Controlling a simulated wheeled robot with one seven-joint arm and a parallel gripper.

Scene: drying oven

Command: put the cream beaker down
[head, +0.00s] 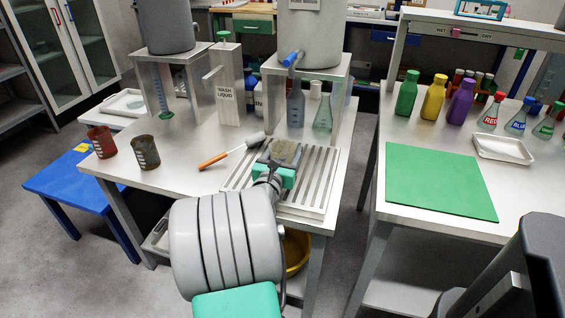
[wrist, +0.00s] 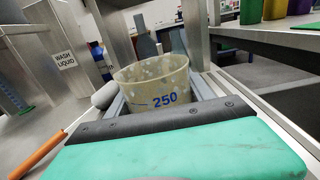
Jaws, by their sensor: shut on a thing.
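The cream beaker (wrist: 152,82) is a translucent cup with whitish specks and a blue 250 mark. In the wrist view it stands about upright between the two grey fingers of my gripper (wrist: 158,98), which is shut on it. In the head view the beaker (head: 285,152) shows only in part, at the end of my gripper (head: 279,163), over the slatted metal drain rack (head: 238,178). I cannot tell whether its base touches the slats. My gripper's teal body and dark bar hide its lower part.
An orange-handled brush (head: 222,158) lies left of the gripper, its head by the rack. A red beaker (head: 102,141) and a brown beaker (head: 145,152) stand at the table's left. Metal stands with grey tanks rise behind. A green mat (head: 438,181) lies on the right table.

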